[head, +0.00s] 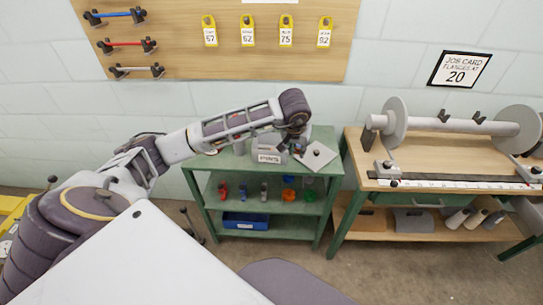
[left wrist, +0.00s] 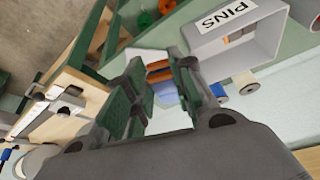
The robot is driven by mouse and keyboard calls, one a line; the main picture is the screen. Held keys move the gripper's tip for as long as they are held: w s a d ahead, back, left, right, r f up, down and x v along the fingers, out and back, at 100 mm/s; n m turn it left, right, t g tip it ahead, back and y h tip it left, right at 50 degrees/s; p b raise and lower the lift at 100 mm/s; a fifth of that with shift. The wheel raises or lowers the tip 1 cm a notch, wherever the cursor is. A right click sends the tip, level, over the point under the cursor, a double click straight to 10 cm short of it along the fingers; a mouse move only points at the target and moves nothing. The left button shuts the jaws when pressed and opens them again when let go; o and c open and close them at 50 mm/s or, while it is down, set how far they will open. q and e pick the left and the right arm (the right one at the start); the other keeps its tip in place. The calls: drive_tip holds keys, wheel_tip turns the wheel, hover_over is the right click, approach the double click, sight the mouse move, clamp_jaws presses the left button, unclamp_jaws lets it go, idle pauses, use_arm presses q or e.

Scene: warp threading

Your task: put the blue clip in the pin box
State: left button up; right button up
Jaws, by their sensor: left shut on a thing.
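The pin box (left wrist: 262,45), a grey open box labelled PINS, stands on top of the green shelf unit; it also shows in the head view (head: 268,155). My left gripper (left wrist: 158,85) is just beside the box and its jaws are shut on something. Between the fingertips I see an orange-brown banded piece (left wrist: 160,72); its full shape is hidden by the fingers. A small blue piece (left wrist: 219,90) shows beside the right-hand finger, near the box; I cannot tell whether it is the blue clip. My right gripper is not in view.
A tilted grey plate (head: 318,156) is right of the box. The green shelf unit (head: 227,188) holds small coloured items and a blue bin (head: 245,221) below. A wooden bench (head: 428,148) with a roller stands to the right.

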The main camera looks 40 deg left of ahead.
use_arm(q)
drive_tip(key=shift+w+a+r+n+y, duration=0.5)
drive_tip(key=shift+w+a+r+n, duration=1)
drive_tip(key=shift+w+a+r, duration=1.65)
wheel_tip(320, 180, down, 10)
drive_tip(key=s+a, duration=0.1)
drive_tip(key=shift+a+b, duration=0.3)
drive_tip(key=shift+a, duration=0.05)
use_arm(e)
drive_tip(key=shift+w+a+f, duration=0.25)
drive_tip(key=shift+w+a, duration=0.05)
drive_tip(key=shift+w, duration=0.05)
use_arm(q)
drive_tip(key=shift+r, duration=0.1)
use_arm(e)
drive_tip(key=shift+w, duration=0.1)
